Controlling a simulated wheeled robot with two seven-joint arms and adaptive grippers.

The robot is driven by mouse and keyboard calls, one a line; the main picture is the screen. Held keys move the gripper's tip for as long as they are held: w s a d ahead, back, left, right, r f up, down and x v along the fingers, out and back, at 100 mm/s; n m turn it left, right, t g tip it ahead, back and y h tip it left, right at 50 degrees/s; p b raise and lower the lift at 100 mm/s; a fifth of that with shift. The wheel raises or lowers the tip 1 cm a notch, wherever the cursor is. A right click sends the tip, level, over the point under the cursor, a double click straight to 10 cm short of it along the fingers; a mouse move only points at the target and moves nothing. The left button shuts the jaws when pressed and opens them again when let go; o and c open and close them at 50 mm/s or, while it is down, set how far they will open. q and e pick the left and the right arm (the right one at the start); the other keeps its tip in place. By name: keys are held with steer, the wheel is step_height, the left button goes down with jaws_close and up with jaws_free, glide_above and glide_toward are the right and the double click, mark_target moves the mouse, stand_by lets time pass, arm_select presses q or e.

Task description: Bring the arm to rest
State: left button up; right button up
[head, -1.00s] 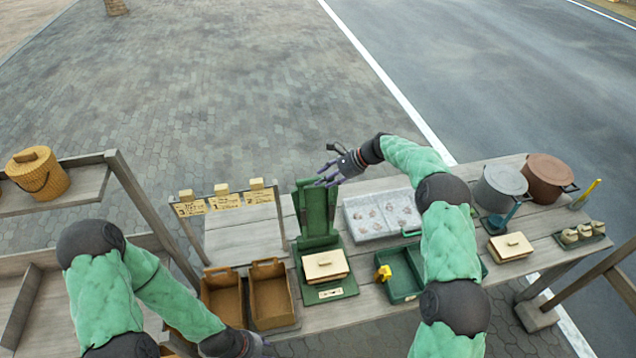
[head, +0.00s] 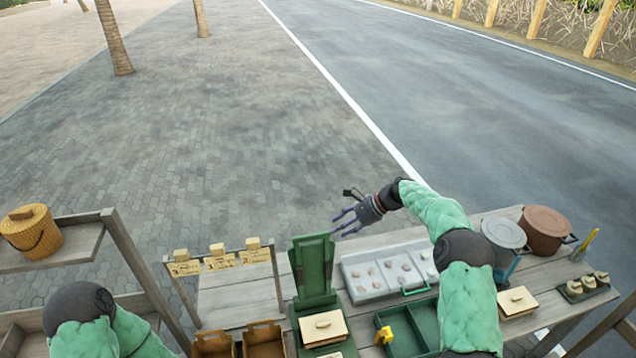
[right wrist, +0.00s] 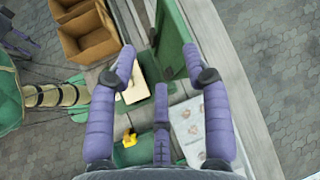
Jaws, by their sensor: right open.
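My right gripper (head: 347,221) is open and empty, above the back edge of the table near the green upright stand. In the right wrist view its purple fingers (right wrist: 165,75) are spread, with nothing between them; the table shows below. My left arm (head: 105,335) comes in at the lower left of the head view, and its gripper is out of the picture. The green stand (head: 313,267) has a pale lidded block (head: 323,327) at its foot. The block also shows between the fingers in the right wrist view (right wrist: 134,92), well below them.
A grey tray with several lumps (head: 366,278) and a green tray (head: 427,325) with a yellow item (head: 384,336) lie on the table. Two pots (head: 503,233) (head: 546,222) stand at the right. Brown boxes (head: 264,342) are front left. A basket (head: 32,231) sits on the left shelf.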

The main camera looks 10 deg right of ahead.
steer(key=s+a+f+n+g+h, duration=0.1)
steer(key=s+f, duration=0.4)
steer(key=f, duration=0.3)
steer(key=s+a+f+n+h, duration=0.1)
steer(key=s+a+f+n, duration=0.1)
steer(key=s+f, duration=0.45)
steer(key=s+a+f+n+g+h, duration=0.15)
steer(key=s+f, duration=0.25)
steer(key=f, duration=0.6)
steer(key=s+a+f+n+h, duration=0.1)
steer(key=s+a+f+n, duration=0.15)
steer(key=s, duration=0.65)
steer(key=s+a+f+n, duration=0.1)
steer(key=s+a+n, duration=0.15)
steer(key=s, duration=0.65)
steer(key=s+a+f+n+h, duration=0.1)
steer(key=s+a+f+n, duration=0.15)
steer(key=s, duration=0.65)
step_height(320, 180, down, 17)
steer(key=w+n+b, duration=0.1)
steer(key=b, duration=1.8)
steer(key=shift+w+a+n, duration=0.2)
steer(key=shift+a+n, duration=0.1)
steer(key=shift+a, duration=0.15)
